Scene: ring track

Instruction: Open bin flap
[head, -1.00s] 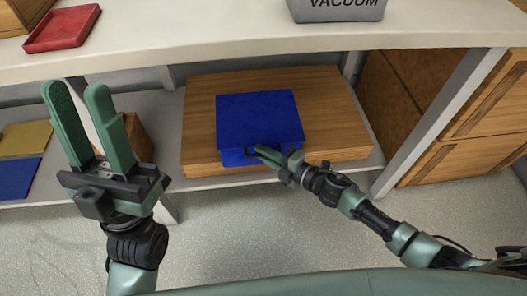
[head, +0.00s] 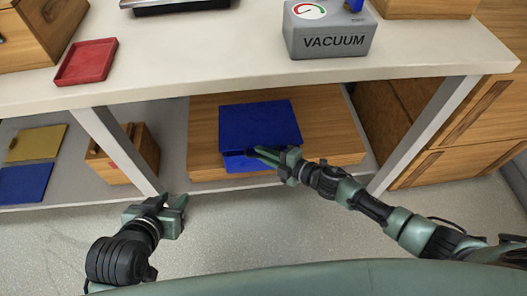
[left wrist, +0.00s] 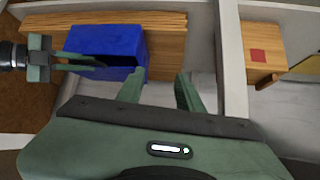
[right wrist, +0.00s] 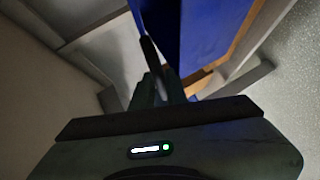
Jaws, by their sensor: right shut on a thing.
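The blue bin (head: 260,122) lies on a wooden board on the lower shelf. Its front flap (head: 236,163) shows as a blue strip at the near side, and the left wrist view shows a dark gap between it and the bin body (left wrist: 105,40). My right gripper (head: 262,154) is at this front edge, shut on the flap; the exact contact is hard to see. The bin also fills the top of the right wrist view (right wrist: 200,35). My left gripper (head: 174,200) is open and empty in front of the shelf, left of the bin; its fingers show apart in the left wrist view (left wrist: 160,82).
The white worktop (head: 230,72) overhangs the shelf, with a grey vacuum box (head: 330,30) and a red tray (head: 87,62) on it. A white leg (head: 115,150) stands between the bin's bay and a wooden box (head: 122,155). Another leg (head: 430,125) stands right.

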